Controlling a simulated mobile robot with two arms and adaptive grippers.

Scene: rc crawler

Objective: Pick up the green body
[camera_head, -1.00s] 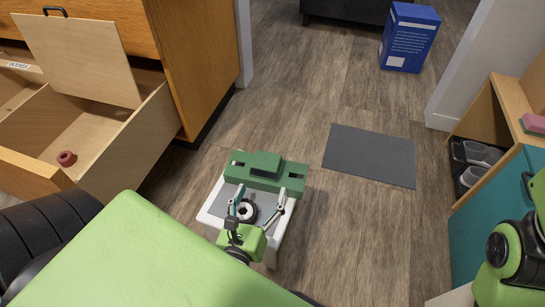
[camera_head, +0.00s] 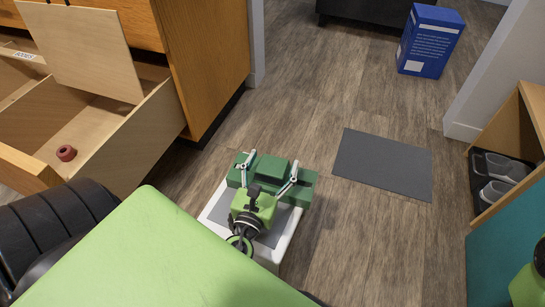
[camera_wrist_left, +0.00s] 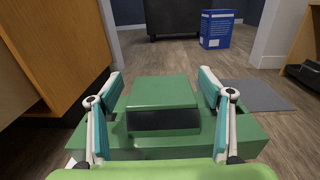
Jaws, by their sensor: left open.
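The green body (camera_head: 272,173) is a dark green block with a raised middle part. It sits on the far side of a small white stand with a grey top (camera_head: 292,222). In the left wrist view the green body (camera_wrist_left: 163,92) fills the middle, with a dark recess on its near face. My left gripper (camera_head: 270,168) is open, its two fingers spread over the body. In the left wrist view the fingers stand at either side of the raised part, and I cannot tell whether they touch it.
An open wooden drawer (camera_head: 110,160) with a small red ring (camera_head: 66,153) is at the left. A grey mat (camera_head: 383,165) lies on the floor to the right. A blue box (camera_head: 430,42) stands at the back. A shelf with cups (camera_head: 497,170) is at the right edge.

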